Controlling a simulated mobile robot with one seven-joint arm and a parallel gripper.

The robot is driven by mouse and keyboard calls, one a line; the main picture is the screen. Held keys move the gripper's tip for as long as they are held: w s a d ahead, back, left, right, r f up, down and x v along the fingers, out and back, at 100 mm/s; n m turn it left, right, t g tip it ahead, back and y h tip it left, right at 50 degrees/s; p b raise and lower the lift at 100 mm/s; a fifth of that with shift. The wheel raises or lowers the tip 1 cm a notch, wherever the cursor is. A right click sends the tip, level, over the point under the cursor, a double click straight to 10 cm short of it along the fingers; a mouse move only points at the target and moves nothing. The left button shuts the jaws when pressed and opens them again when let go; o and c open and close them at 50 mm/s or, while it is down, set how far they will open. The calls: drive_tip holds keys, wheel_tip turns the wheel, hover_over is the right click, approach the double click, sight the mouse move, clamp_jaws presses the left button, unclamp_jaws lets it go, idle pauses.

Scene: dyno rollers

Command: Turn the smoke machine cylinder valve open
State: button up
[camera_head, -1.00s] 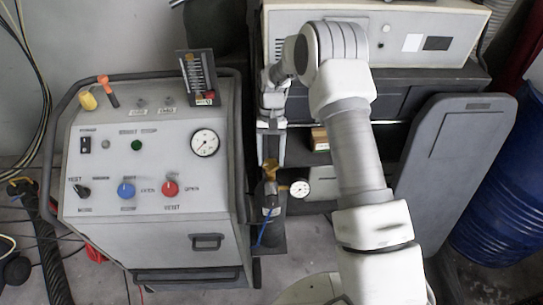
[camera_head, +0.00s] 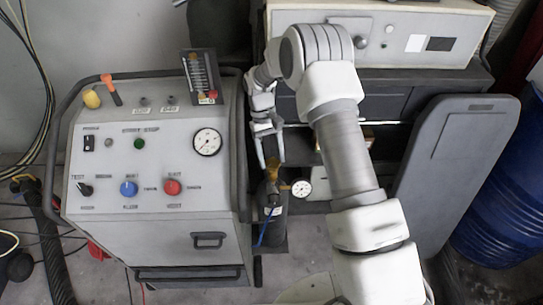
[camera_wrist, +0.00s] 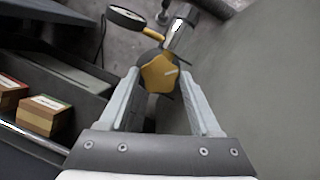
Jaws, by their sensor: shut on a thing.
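The smoke machine cylinder (camera_head: 271,208) is a dark upright bottle beside the grey console, with a brass valve (camera_head: 273,170) on top. In the wrist view the valve's knob (camera_wrist: 160,74) is yellow and star-shaped. My gripper (camera_head: 272,164) is at the top of the cylinder, pointing down. In the wrist view my gripper (camera_wrist: 160,70) has one finger on each side of the knob and is shut on it. A round gauge (camera_head: 301,188) sits to the right of the valve; it also shows in the wrist view (camera_wrist: 126,18).
The grey console (camera_head: 150,215) with knobs and a gauge stands close on the left. A dark shelf (camera_head: 300,145) is behind and right; small boxes (camera_wrist: 42,116) lie on it. A grey panel (camera_head: 455,170) and blue barrel (camera_head: 505,215) are at the right.

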drive_tip(key=o, duration=1.4)
drive_tip(key=shift+c, duration=0.2)
drive_tip(key=v, duration=0.7)
drive_tip(key=shift+r+p, duration=0.25)
drive_tip(key=shift+p, duration=0.1)
drive_tip(key=shift+w, duration=0.1)
